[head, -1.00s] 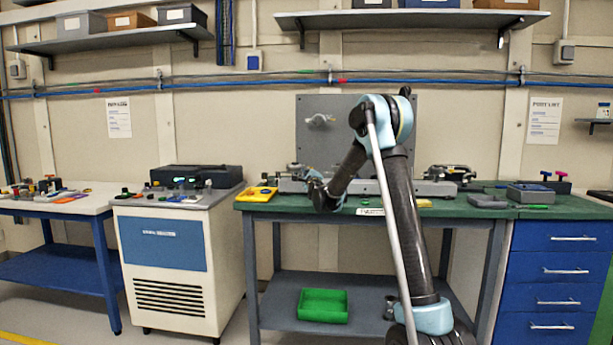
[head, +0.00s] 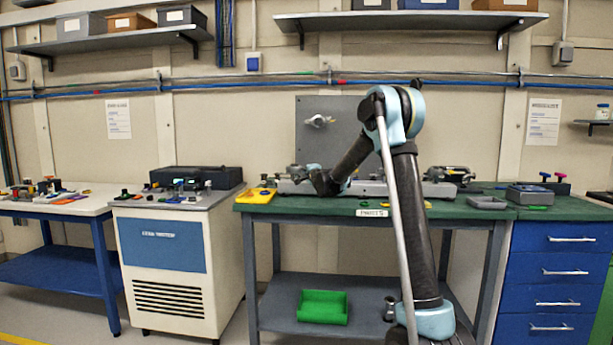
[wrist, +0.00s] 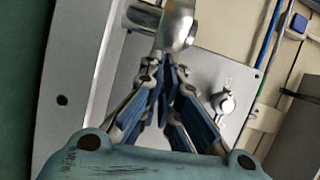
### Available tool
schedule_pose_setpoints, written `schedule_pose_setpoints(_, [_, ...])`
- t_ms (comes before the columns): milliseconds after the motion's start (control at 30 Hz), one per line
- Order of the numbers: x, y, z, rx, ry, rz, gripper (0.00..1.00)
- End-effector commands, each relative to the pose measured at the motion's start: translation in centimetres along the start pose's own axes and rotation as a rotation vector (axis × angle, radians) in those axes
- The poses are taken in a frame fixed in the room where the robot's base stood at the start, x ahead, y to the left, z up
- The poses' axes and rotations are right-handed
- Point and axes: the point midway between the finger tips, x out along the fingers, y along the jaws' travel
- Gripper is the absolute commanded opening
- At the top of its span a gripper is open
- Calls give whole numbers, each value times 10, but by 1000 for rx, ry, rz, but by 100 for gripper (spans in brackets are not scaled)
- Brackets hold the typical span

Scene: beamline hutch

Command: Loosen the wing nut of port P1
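A grey upright panel (head: 345,115) stands behind the green bench, with a pale winged fitting (head: 318,121) on its face. That fitting also shows in the wrist view (wrist: 222,102), right of my fingers and apart from them. My gripper (wrist: 166,66) has its blue-padded fingers drawn together at the tips. They point at a shiny metal cylinder (wrist: 178,28), which lies just beyond them. I cannot tell whether they touch it or grip a part of it. In the head view my gripper (head: 303,172) is small, low over the bench's left part. No P1 label is readable.
A long grey bar (head: 370,189) with metal fittings lies along the green bench (head: 270,208). A yellow tray (head: 255,196) sits at its left end and a grey tray (head: 487,202) at the right. A green bin (head: 323,306) is on the lower shelf.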

Motion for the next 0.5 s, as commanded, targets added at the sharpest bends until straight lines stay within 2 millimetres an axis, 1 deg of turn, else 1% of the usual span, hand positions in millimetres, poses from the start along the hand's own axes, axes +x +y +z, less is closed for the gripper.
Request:
schedule_pose_setpoints(267, [0,0,-1,-188,2,84,0])
schedule_pose_setpoints(500, [0,-3,0,-401,3,171,0])
